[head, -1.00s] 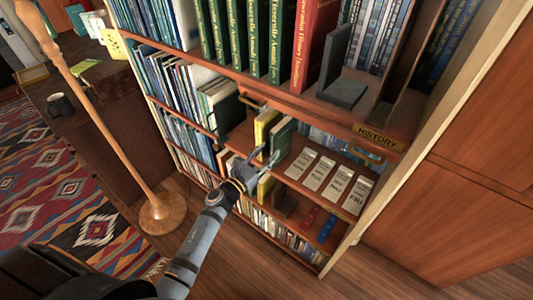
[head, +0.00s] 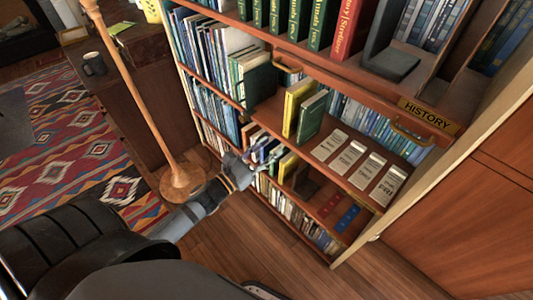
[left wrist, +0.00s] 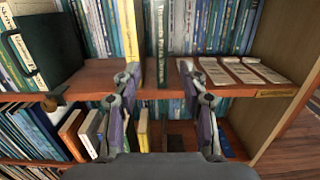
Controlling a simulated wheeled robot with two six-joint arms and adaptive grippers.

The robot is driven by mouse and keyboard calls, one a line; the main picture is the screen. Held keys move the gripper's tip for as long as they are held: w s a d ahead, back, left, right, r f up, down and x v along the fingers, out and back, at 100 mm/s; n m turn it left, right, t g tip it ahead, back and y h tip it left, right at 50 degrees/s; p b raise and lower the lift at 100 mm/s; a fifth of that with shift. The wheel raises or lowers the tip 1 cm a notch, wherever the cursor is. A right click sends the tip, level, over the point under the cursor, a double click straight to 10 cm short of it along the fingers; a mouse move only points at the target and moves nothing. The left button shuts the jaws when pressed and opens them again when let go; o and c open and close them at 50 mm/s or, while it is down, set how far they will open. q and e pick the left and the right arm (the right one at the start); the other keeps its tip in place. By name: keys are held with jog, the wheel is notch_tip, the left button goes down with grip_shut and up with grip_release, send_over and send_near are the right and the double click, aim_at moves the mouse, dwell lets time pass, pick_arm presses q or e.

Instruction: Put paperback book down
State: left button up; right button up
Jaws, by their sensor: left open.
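A green book (head: 311,116) stands upright on the middle shelf (head: 268,112), beside an upright yellow book (head: 294,104). I cannot tell for sure which one is the paperback. My left gripper (head: 265,154) is open and empty, in front of the shelf and below and left of these books. In the left wrist view the open fingers (left wrist: 160,74) point at the shelf, with the green book's spine (left wrist: 162,45) seen between them and apart from them. The yellow book (left wrist: 131,32) shows behind the left finger. My right gripper is not in view.
Several labelled cards (head: 352,157) lie on the shelf right of the green book. A dark green book (head: 260,83) stands to the left. A HISTORY sign (head: 428,113) is on the shelf edge above. A wooden stand (head: 183,180) stands on the floor at left.

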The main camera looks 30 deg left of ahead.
pick_arm(q)
jog(key=shift+s+a, duration=0.1)
jog(key=shift+s, duration=0.15)
jog(key=s+a+f+n+g+y, duration=0.35)
jog(key=f+n, duration=0.45)
jog(key=f, duration=0.4)
jog(key=s+a+f+n+g+y, duration=0.25)
jog(key=a+f+n, duration=0.25)
jog(key=f+n, duration=0.5)
jog(key=s+a+f+n+g+y, duration=0.2)
jog(key=s+a+f+n, duration=0.3)
jog(key=f, duration=1)
jog(key=s+d+f+n+g, duration=0.3)
jog(key=s+f+n, duration=0.5)
jog(key=s, duration=0.3)
jog(key=s+d+f+n+g, duration=0.3)
jog(key=s+f+n+g, duration=0.2)
jog(key=s+f+n, duration=0.3)
jog(key=s+n, duration=0.1)
jog(key=s, duration=0.3)
jog(key=shift+d+f+g, duration=0.3)
jog(key=shift+d+f, duration=0.1)
